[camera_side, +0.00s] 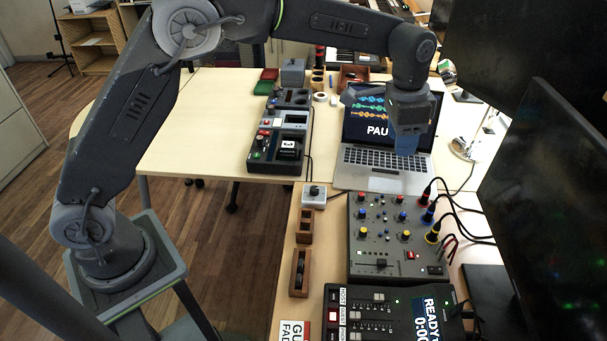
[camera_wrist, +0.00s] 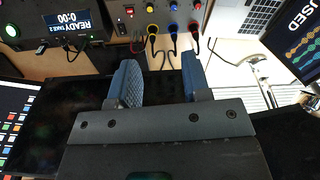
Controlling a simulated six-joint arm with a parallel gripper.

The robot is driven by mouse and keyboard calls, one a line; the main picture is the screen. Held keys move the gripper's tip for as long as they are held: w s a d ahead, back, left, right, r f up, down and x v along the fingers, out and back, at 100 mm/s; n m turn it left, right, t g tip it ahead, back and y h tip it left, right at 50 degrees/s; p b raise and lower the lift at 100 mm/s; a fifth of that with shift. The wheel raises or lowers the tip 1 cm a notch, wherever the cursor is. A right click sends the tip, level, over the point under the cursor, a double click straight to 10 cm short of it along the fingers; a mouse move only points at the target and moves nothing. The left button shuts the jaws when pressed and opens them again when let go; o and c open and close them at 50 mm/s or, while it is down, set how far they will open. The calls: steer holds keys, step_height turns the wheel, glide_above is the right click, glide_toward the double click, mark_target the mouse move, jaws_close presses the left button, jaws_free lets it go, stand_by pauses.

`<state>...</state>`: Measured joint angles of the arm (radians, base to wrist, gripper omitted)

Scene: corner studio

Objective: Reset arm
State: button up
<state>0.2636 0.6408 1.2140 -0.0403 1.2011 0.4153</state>
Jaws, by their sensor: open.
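My gripper (camera_side: 405,142) hangs in the air in front of the laptop in the side view, with its blue fingers pointing down. In the wrist view my gripper (camera_wrist: 160,75) shows two blue ridged fingers spread apart with nothing between them. The arm reaches over from the left, bent at a raised elbow. The fingers hide part of the laptop (camera_side: 372,158), whose screen shows coloured waveforms and the letters "PAU".
A grey mixer with knobs (camera_side: 375,215) and plugged cables is below the gripper. A fader console (camera_side: 385,320) reads "READY". Dark monitors (camera_side: 545,200) stand close on the right. A button panel (camera_side: 283,135) lies left of the laptop. Bare table (camera_side: 190,140) is farther left.

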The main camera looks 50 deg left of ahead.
steer(key=s+a+r+n+t, duration=0.1)
steer(key=s+a+r+n, duration=0.1)
steer(key=s+a+r, duration=0.5)
steer(key=s+a+n+t, duration=0.2)
steer(key=s+a, duration=0.2)
steer(key=s, duration=0.8)
steer(key=s+a+n+t, duration=0.1)
steer(key=s+a+n, duration=0.2)
steer(key=s, duration=0.8)
steer(key=shift+s+a+f+n+t+y, duration=0.3)
steer(key=shift+s+a+t, duration=0.05)
steer(key=shift+s+t, duration=0.05)
steer(key=shift+o, duration=0.2)
steer(key=shift+w, duration=0.1)
stand_by(0.4)
